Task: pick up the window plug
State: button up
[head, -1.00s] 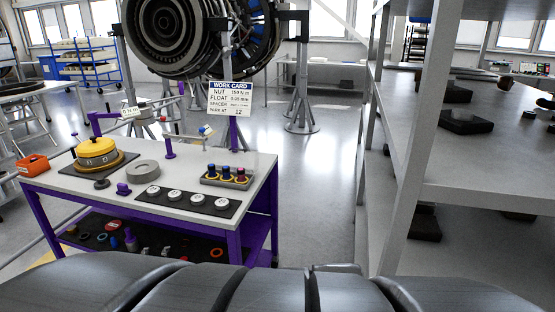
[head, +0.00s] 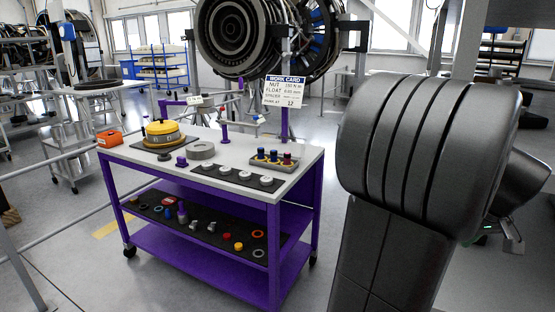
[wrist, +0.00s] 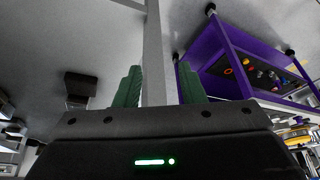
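I cannot tell which item is the window plug. Several small parts, among them a purple one (head: 182,212), a red one (head: 168,202) and a yellow one (head: 238,246), lie on the black mat of the purple cart's (head: 230,182) lower shelf. The gripper is away from the cart's parts.
A yellow round fixture (head: 162,132), a grey ring (head: 201,151), white discs (head: 249,176) and an orange bin (head: 109,138) are on the cart top. A work card (head: 284,91) stands behind it. My arm covers the right side. Floor in front is clear.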

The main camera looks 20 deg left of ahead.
aim_at(260, 151)
jog(key=i+j, duration=0.3)
jog(key=j, duration=0.15)
jog(key=i+j, duration=0.25)
jog(key=j, duration=0.2)
jog(key=i+j, duration=0.3)
jog(key=j, duration=0.2)
jog(key=i+j, duration=0.3)
jog(key=j, duration=0.15)
jog(key=i+j, duration=0.3)
jog(key=j, duration=0.15)
jog(key=i+j, duration=0.25)
jog(key=j, duration=0.2)
jog(key=i+j, duration=0.3)
jog(key=j, duration=0.15)
jog(key=j+u, duration=0.05)
